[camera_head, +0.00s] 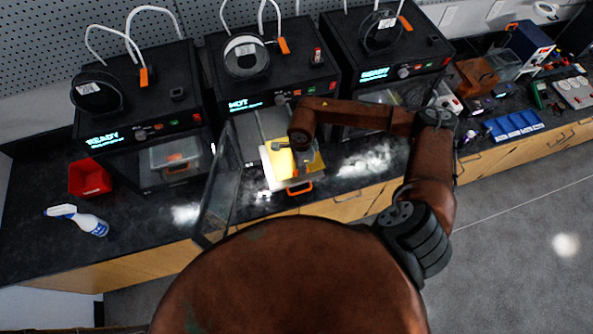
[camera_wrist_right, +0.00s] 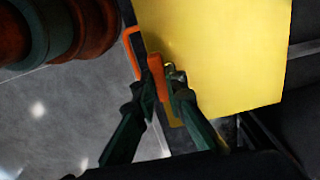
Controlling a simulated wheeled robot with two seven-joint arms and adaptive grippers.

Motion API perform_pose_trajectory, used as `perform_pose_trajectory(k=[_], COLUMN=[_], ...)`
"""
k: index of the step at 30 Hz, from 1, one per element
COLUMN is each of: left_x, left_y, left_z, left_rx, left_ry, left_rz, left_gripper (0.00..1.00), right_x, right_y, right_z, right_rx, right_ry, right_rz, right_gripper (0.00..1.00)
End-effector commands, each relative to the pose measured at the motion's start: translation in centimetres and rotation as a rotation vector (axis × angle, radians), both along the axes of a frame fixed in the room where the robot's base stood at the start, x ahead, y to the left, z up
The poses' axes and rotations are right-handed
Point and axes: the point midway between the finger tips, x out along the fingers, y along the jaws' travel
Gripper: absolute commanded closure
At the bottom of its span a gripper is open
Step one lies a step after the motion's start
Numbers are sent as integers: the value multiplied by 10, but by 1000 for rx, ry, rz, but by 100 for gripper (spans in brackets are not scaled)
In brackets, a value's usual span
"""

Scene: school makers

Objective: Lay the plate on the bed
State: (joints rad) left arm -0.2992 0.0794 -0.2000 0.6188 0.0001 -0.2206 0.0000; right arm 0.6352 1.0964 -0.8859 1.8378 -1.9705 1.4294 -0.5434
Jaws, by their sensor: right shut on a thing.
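The plate is a flat yellow sheet (camera_head: 279,161) with an orange tab (camera_wrist_right: 157,76), at the front opening of the middle printer in the head view. It fills the upper right of the wrist view (camera_wrist_right: 220,55). My right gripper (camera_wrist_right: 165,82) is shut on the tab at the plate's edge; in the head view it (camera_head: 304,160) is partly hidden by my arm. A pale bed (camera_head: 266,181) with an orange handle (camera_head: 300,188) shows under the plate. I cannot tell whether plate and bed touch. My left gripper is not in view.
The middle printer (camera_head: 262,75) reads HOT, and its glass door (camera_head: 218,190) stands open to the left. Other printers flank it; the left one (camera_head: 140,95) reads READY.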

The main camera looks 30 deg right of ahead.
Motion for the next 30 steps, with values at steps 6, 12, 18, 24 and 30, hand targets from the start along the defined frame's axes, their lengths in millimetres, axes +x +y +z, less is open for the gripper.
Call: perform_pose_trajectory(k=[6,12,18,24,30], left_x=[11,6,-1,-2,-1], left_y=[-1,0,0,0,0], left_z=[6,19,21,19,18], left_rx=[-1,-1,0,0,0], left_ry=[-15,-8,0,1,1], left_rz=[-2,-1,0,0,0], left_gripper=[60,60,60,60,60], right_x=[12,14,15,15,15], right_y=[8,10,9,9,9], right_z=[-15,-38,-51,-52,-53], right_rx=[2,1,0,0,0], right_ry=[0,2,-2,-1,-1], right_rz=[1,-1,2,2,2], right_gripper=[100,100,100,100,79])
